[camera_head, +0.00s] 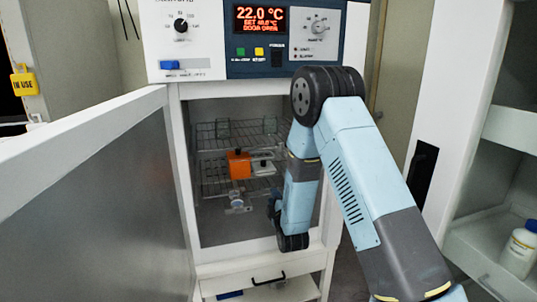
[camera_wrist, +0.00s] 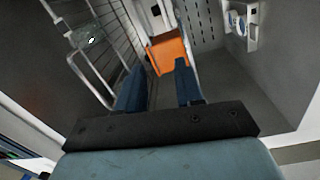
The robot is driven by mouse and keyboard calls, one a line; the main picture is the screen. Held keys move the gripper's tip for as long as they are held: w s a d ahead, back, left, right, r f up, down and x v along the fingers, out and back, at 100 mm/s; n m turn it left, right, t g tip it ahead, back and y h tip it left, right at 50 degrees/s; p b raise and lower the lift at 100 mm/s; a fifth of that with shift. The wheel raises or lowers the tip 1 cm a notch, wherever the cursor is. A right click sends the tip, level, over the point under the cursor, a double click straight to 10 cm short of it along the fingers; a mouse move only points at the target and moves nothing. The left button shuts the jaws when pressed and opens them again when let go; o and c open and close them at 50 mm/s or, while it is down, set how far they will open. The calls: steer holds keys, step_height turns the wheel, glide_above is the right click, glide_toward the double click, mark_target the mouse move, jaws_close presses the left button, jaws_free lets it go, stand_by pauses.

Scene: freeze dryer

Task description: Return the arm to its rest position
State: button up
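My arm is bent, and its lower part reaches down in front of the right side of the open freeze dryer chamber (camera_head: 222,222) in the head view. My gripper (camera_wrist: 159,67) shows in the wrist view with its two blue fingers apart and nothing between them. An orange block-like thing (camera_wrist: 168,53) lies beyond the fingertips, apart from them as far as I can see. In the head view the orange thing (camera_head: 239,165) is inside the chamber by the wire racks (camera_head: 212,143). My fingertips are mostly hidden or too dark to make out there.
The open door (camera_head: 100,200) fills the left of the head view. The display (camera_head: 262,19) reads 22.0 °C and door open. A drawer (camera_head: 262,280) is below the chamber. A white shelf unit (camera_head: 462,130) with a bottle (camera_head: 519,250) stands on the right.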

steer(key=s+d+r+m+g+h, duration=0.1)
steer(key=s+d+r+m+g, duration=0.25)
steer(key=d+r, duration=0.45)
steer(key=s+d+r+m+g+h, duration=0.15)
steer(key=s+d+r+m, duration=0.3)
steer(key=r, duration=0.75)
steer(key=s+d+r+m+g, duration=0.2)
steer(key=s+d+m, duration=0.1)
steer(key=s, duration=0.8)
steer(key=s+d+r+m+g+h, duration=0.1)
steer(key=s+d+r+m+g, duration=0.1)
steer(key=s, duration=0.9)
steer(key=s+d+r+m+g+h, duration=0.1)
steer(key=s+d+r+m+g, duration=0.1)
steer(key=s, duration=0.9)
steer(key=shift+s+d+r+m+g, duration=0.3)
steer(key=shift+d+m+g, duration=0.55)
steer(key=shift+m, duration=0.95)
steer(key=shift+s+d+f, duration=0.1)
steer(key=shift+s, duration=0.05)
